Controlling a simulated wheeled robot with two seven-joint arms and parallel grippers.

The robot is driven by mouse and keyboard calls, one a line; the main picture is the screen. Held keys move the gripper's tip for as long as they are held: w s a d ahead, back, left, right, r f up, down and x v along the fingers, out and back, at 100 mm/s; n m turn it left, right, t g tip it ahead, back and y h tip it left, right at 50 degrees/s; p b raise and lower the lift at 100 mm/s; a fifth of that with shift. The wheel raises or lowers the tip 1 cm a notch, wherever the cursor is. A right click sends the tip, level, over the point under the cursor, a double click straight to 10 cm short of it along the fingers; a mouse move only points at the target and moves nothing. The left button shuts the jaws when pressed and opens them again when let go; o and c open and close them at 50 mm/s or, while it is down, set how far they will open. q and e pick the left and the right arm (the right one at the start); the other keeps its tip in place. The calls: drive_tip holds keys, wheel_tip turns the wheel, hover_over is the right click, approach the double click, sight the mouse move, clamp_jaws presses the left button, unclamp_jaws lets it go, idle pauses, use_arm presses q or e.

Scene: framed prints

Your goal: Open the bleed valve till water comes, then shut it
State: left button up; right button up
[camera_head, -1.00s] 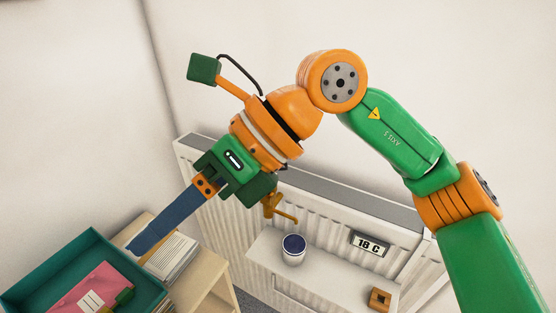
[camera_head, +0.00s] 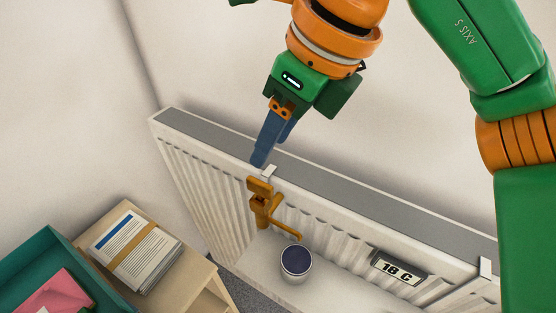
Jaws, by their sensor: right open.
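The brass-coloured bleed valve (camera_head: 262,202) is on the ribbed front of the white radiator (camera_head: 196,185), near its top edge. A thin bent arm of it reaches down and to the right. A white cup with a dark blue inside (camera_head: 296,263) stands below and just right of the valve; no water stream shows. My right gripper (camera_head: 269,148) is open and empty, its blue fingers pointing down over the radiator's top, just above the valve and apart from it. One finger partly hides the other. My left gripper is out of view.
At the lower left, a wooden cabinet (camera_head: 176,276) bears a strapped stack of papers (camera_head: 137,246). Beside it is a teal tray (camera_head: 83,258) with a pink item (camera_head: 55,294).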

sight(260, 182)
drive_tip(key=x, duration=0.5)
drive_tip(key=s+b+x, duration=0.1)
drive_tip(key=x, duration=0.2)
drive_tip(key=shift+d+f, duration=0.3)
drive_tip(key=shift+f, duration=0.2)
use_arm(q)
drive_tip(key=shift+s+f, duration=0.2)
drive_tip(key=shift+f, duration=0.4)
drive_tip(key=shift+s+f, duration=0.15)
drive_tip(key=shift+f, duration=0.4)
use_arm(e)
drive_tip(key=shift+a+f, duration=0.2)
drive_tip(key=shift+f, duration=0.35)
